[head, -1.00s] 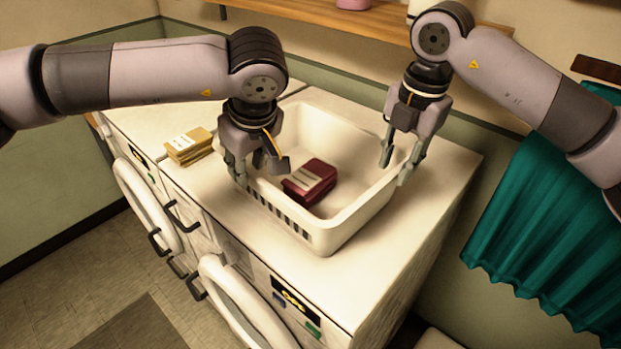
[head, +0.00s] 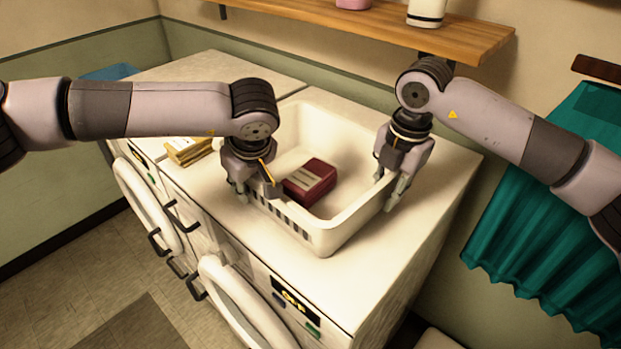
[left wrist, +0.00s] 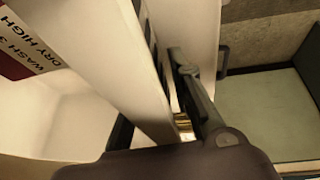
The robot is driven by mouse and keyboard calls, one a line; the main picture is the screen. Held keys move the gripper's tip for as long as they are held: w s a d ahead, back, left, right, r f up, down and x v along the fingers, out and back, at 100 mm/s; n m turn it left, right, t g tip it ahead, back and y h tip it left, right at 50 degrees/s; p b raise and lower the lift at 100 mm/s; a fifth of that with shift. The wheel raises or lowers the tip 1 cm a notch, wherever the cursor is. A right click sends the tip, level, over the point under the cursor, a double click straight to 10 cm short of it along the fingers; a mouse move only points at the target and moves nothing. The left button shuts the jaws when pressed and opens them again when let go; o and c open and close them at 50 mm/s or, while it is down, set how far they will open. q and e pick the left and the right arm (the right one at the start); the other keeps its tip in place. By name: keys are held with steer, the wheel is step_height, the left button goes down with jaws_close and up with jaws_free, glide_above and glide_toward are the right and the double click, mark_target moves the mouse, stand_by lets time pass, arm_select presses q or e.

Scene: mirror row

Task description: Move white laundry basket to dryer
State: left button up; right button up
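The white laundry basket (head: 322,238) stands on top of the right-hand white machine (head: 400,255). A dark red box (head: 311,182) with a pale label lies in it. My left gripper (head: 256,191) is open, with its fingers on either side of the basket's left wall. In the left wrist view the wall (left wrist: 98,48) runs between the fingers, with a gap to the outer one. My right gripper (head: 389,185) straddles the right wall and looks open; its contact with the rim is unclear. I cannot tell which machine is the dryer.
A wooden shelf (head: 380,28) runs along the back wall. A teal curtain (head: 540,215) hangs at right. The top right of the basket is clear.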

arm_select(q)
jaws_close()
arm_select(e)
jaws_close()
arm_select(q)
steer(key=shift+r, duration=0.1)
arm_select(e)
steer(key=shift+r, duration=0.1)
